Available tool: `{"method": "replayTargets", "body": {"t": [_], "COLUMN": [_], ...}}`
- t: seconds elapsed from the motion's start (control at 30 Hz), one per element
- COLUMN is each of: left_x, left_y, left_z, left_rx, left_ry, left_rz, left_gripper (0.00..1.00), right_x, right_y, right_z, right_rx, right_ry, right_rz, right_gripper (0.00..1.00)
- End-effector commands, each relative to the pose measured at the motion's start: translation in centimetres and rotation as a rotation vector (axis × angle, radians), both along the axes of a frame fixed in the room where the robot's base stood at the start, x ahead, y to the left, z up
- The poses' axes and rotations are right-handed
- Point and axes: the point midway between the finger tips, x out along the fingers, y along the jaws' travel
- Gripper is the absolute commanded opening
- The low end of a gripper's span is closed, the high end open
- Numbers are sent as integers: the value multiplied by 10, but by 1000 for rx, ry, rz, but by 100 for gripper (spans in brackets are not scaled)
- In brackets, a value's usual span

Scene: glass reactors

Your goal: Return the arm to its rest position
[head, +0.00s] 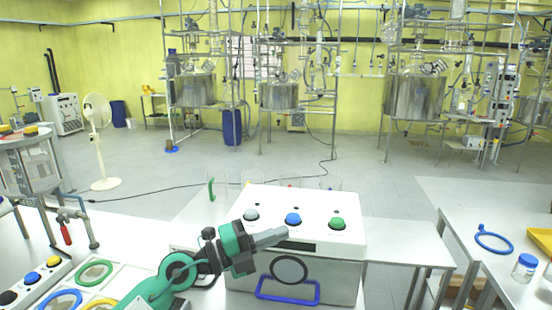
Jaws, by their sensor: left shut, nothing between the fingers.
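My left arm, green and black, comes in from the lower left. Its gripper (284,234) is shut and empty, with its grey fingers pointing right in front of the white box (340,260). The box top carries a pale grey button (251,215), a blue button (293,219) and a green button (337,223). The fingertips show just below the blue button in the picture; I cannot tell whether they touch the box. A round dark disc (289,270) and a blue handle (288,291) show on the box front. My right gripper is not in view.
At the lower left lie a panel with coloured buttons (32,277) and green (94,272) and blue rings. A right-hand table (475,250) holds a blue ring (493,239), a blue-capped jar (524,267) and a yellow tray (542,240). Steel reactors (415,97) stand far behind across open floor.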

Motion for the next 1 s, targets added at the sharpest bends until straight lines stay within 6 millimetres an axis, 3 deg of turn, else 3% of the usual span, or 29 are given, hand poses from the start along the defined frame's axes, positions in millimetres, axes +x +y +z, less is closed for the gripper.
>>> {"method": "replayTargets", "body": {"t": [0.2,0.37,0.47,0.67,0.87,1.0], "left_x": [-15,-13,-14,-36,-100,-162], "left_y": [39,90,125,187,226,235], "left_z": [10,-12,-41,-131,-236,-295], "left_rx": [-469,-743,-874,-1028,-1023,-936], "left_ry": [147,314,445,763,1151,1426], "left_rz": [151,359,516,867,1216,1407], "left_gripper": [0,0,0,0,0,0], "right_x": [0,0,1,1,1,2], "right_y": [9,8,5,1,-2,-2], "right_z": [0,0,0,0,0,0], "right_rx": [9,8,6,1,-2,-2], "right_ry": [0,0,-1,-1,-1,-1], "right_rz": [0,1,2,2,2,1], "right_gripper": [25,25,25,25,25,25]}}
